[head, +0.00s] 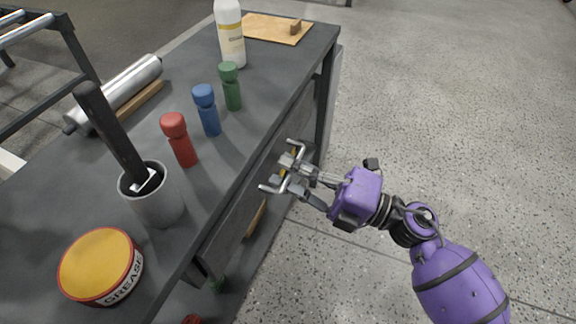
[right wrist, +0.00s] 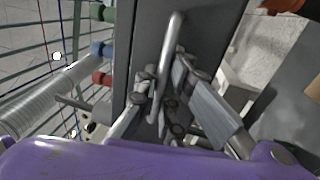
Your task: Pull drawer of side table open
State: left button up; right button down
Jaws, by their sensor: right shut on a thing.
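The side table (head: 75,205) is a dark grey workbench running diagonally across the left of the head view. Its grey drawer front (head: 238,212) faces right, below the top's edge. A silver bar handle (head: 270,188) stands out from this side. My right gripper (head: 288,167) is shut on the handle, with its fingers around the middle of the bar. In the right wrist view the handle (right wrist: 174,38) runs up between the fingers of the gripper (right wrist: 162,98). I cannot tell whether the drawer stands out at all. My left gripper is not in view.
On the top stand red (head: 178,138), blue (head: 206,109) and green (head: 230,86) bottles, a white bottle (head: 230,35), a grey cup (head: 154,200) with a dark-handled tool, and a grease tin (head: 98,264). The speckled floor (head: 450,110) to the right is clear.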

jog(key=r+p+v, duration=0.1)
jog(key=r+v, duration=0.1)
jog(key=v, duration=0.9)
jog(key=r+p+v, duration=0.1)
jog(key=r+v, duration=0.1)
jog(key=v, duration=0.9)
jog(key=shift+s+d+r, duration=0.15)
jog(key=shift+s+d, duration=0.1)
jog(key=shift+d, duration=0.15)
jog(key=c, duration=1.8)
grip_release()
jog(key=shift+c, duration=0.2)
jog(key=v, duration=1.2)
jog(key=shift+r, duration=0.1)
